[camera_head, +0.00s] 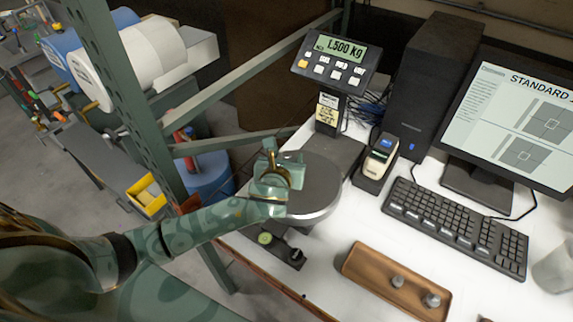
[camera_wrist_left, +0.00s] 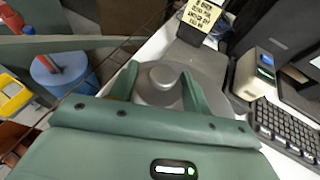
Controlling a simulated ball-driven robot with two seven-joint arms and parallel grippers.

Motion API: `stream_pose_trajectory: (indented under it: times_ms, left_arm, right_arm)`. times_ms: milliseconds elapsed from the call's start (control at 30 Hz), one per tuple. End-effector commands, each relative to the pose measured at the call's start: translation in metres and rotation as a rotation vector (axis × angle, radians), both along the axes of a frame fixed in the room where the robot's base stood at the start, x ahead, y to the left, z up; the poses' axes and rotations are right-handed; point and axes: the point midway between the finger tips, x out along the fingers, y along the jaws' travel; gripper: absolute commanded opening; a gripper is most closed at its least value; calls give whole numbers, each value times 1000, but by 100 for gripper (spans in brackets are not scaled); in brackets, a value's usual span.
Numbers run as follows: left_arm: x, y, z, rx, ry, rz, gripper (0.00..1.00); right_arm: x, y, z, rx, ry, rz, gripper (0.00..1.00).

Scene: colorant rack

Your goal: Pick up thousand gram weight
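A silver weight (camera_wrist_left: 160,82) with a round knob on top stands on the scale's round metal pan (camera_head: 322,193). I take it for the thousand gram weight, though no marking is readable. My left gripper (camera_head: 283,163) is over the pan; in the left wrist view its two fingers (camera_wrist_left: 160,90) are apart, one on each side of the weight. I cannot tell whether they touch it. In the head view the gripper hides the weight. The scale's display (camera_head: 334,48) reads 1.500 kg. My right gripper is not in view.
A brown tray (camera_head: 360,262) with two small weights lies at the table's front. A keyboard (camera_head: 455,225), label device (camera_head: 378,160), monitor (camera_head: 520,120) and cup (camera_head: 553,270) are to the right. A green metal post (camera_head: 125,90) and rails stand left of the table.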

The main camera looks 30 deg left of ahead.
Motion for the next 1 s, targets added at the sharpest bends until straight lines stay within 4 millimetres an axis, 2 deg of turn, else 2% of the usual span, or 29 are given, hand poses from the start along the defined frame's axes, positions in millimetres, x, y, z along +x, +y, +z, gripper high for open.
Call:
stream_pose_trajectory:
  times_ms: [33,133,167,567,800,1000]
  left_arm:
    - [0,0,0,0,0,0,31]
    - [0,0,0,0,0,0,4]
    - [0,0,0,0,0,0,0]
    - [1,0,9,0,-7,2,0]
    - [1,0,35,-2,-9,2,0]
    - [-19,-17,66,-5,-9,-1,0]
  right_arm:
    - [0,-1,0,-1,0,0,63]
    - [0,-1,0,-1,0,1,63]
    - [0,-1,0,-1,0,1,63]
    - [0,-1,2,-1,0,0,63]
    - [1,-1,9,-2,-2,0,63]
    - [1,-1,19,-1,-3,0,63]
